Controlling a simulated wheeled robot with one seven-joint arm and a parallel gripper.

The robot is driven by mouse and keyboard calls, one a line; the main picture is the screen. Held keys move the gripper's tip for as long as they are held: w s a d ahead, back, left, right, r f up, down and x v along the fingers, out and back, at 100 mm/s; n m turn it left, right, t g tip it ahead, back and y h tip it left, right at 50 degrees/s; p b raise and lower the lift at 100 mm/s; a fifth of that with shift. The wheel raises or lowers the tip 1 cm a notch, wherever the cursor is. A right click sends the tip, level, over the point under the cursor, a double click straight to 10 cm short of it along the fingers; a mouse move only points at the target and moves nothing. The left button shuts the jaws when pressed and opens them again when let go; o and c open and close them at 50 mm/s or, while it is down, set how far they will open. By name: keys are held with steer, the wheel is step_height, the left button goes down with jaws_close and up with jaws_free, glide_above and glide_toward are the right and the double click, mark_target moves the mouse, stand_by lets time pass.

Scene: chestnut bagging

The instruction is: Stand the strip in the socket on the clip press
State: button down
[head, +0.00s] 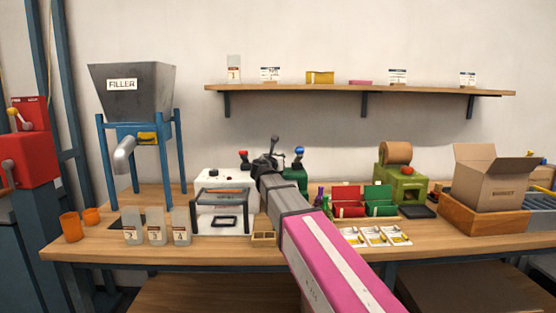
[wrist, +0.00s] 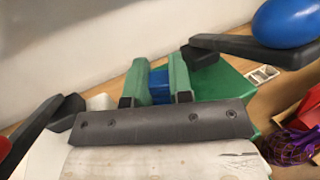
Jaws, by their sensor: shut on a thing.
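My gripper (wrist: 157,64) has two green fingers on a dark bar. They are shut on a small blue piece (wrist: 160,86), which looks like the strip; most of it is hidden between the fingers. The green machine with the blue-knobbed lever (head: 299,153), apparently the clip press (head: 297,176), stands behind my wrist in the head view. Its green body (wrist: 228,82) lies just beyond and right of the fingers in the wrist view. I cannot make out its socket or any contact with it. In the head view my arm hides the strip.
A white machine (head: 210,188) with a red-knobbed lever stands left of my gripper. Both levers rise close on either side. Pouches (head: 156,226) stand front left. Red and green bins (head: 347,200), flat cards (head: 374,237) and a carton (head: 487,180) lie right.

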steer(key=c, duration=1)
jaws_free()
steer(key=shift+f, duration=0.1)
steer(key=v, duration=1.2)
